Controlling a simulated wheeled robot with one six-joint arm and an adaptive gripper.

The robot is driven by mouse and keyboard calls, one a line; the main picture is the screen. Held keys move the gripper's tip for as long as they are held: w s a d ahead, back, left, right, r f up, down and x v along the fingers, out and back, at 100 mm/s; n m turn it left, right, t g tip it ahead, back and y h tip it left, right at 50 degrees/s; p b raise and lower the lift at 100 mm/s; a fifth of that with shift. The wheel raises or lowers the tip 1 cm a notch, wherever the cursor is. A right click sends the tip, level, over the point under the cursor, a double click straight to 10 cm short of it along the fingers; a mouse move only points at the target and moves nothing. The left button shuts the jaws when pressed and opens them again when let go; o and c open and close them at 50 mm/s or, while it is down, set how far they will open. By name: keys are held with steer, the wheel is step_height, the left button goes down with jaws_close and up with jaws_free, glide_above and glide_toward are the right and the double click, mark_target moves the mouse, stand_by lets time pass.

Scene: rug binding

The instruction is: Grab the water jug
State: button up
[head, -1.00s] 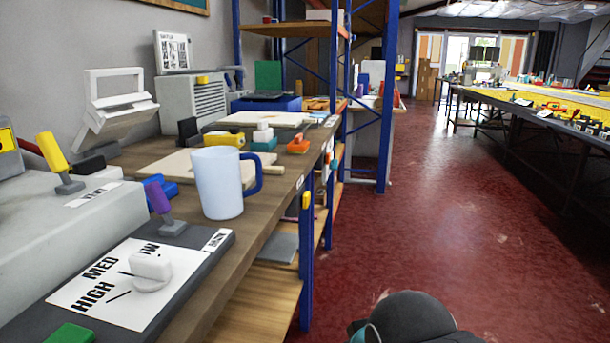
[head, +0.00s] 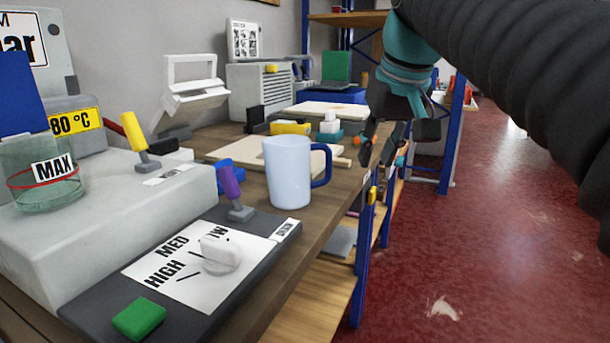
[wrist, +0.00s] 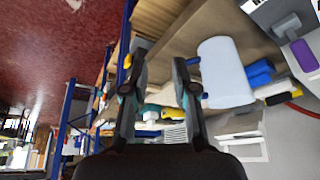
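The pale blue jug (head: 288,172) with a dark blue handle stands upright on the wooden bench top, near its front edge. Its handle points right, towards my gripper (head: 384,150). My gripper is open and empty, to the right of the jug and apart from it in the head view. In the wrist view the jug (wrist: 224,73) lies right of my open fingers (wrist: 160,72). Its handle shows close beside the right finger; whether they touch cannot be told.
A dark panel with a white dial (head: 220,254) and a purple-handled lever (head: 232,190) stand in front of the jug. A clear vessel marked MAX (head: 42,190) is at left. Boards and small blocks lie behind. A blue rack post (head: 364,250) stands right; the red floor beyond is open.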

steer(key=n, duration=0.1)
glide_toward(329, 164)
steer(key=shift+y, duration=0.3)
steer(key=shift+d+b+x, duration=0.15)
steer(key=shift+b+x, duration=1.05)
steer(key=shift+x, duration=1.5)
steer(key=shift+d+b+x, duration=0.15)
steer(key=shift+b+x, duration=1)
steer(key=shift+x, duration=1.5)
steer(key=shift+c, duration=0.2)
jaws_close()
